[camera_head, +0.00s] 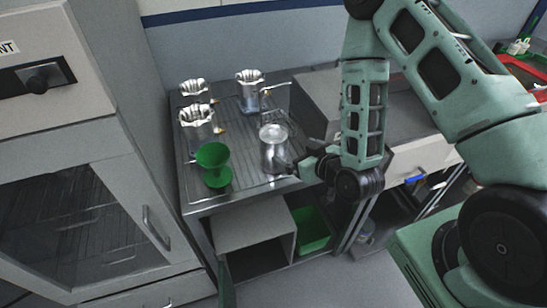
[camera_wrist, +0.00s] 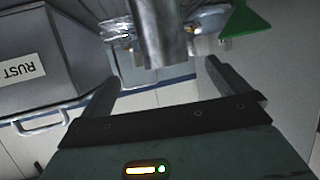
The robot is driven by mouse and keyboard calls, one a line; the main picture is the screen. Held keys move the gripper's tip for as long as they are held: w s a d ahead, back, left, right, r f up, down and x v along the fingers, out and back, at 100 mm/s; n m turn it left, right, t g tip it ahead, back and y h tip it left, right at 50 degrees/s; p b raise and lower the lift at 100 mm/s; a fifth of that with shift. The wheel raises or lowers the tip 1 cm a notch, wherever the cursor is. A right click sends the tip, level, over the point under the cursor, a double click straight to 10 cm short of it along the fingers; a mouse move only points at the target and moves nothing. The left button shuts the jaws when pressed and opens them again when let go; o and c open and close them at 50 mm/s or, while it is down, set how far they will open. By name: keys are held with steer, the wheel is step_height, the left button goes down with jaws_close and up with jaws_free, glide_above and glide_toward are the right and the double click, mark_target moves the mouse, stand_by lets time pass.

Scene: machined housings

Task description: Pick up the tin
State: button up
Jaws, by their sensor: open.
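The tin (camera_head: 273,152) is a shiny metal cylinder standing upright on the ribbed steel counter, near its front edge. My gripper (camera_head: 292,167) is just in front of it and to its right, at about the tin's lower half. In the wrist view a grey metal cylinder, apparently the tin (camera_wrist: 162,38), is at the top centre. There my gripper (camera_wrist: 159,75) has its two fingers wide apart, with nothing held between them. The cylinder lies ahead, between the lines of the fingers. I cannot tell whether a finger touches it.
A green goblet-like funnel (camera_head: 213,166) stands left of the tin. Several metal vessels with wavy rims, such as one (camera_head: 249,90) behind, stand on the counter (camera_head: 243,178). A grey box (camera_head: 318,98) is to the right. A green bin (camera_head: 311,230) sits below.

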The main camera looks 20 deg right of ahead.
mark_target(283, 145)
steer(key=shift+f+b+x, duration=0.25)
steer(key=shift+b+x, duration=1.7)
steer(key=shift+b, duration=1.3)
steer(key=shift+w+r, duration=0.1)
steer(key=shift+w, duration=0.05)
steer(key=shift+w+a+p, duration=0.15)
steer(key=shift+w+p, duration=0.35)
steer(key=shift+p, duration=0.05)
steer(key=shift+a+p+x, duration=0.15)
steer(key=shift+p+x, duration=0.7)
steer(key=shift+x, duration=0.7)
steer(key=shift+a+p+x, duration=0.1)
steer(key=shift+p+x, duration=0.7)
steer(key=shift+x, duration=0.75)
steer(key=c, duration=1.5)
steer(key=shift+r, duration=0.2)
steer(key=shift+s+r+b, duration=0.1)
steer(key=shift+r+b, duration=1.25)
steer(key=shift+r, duration=3.45)
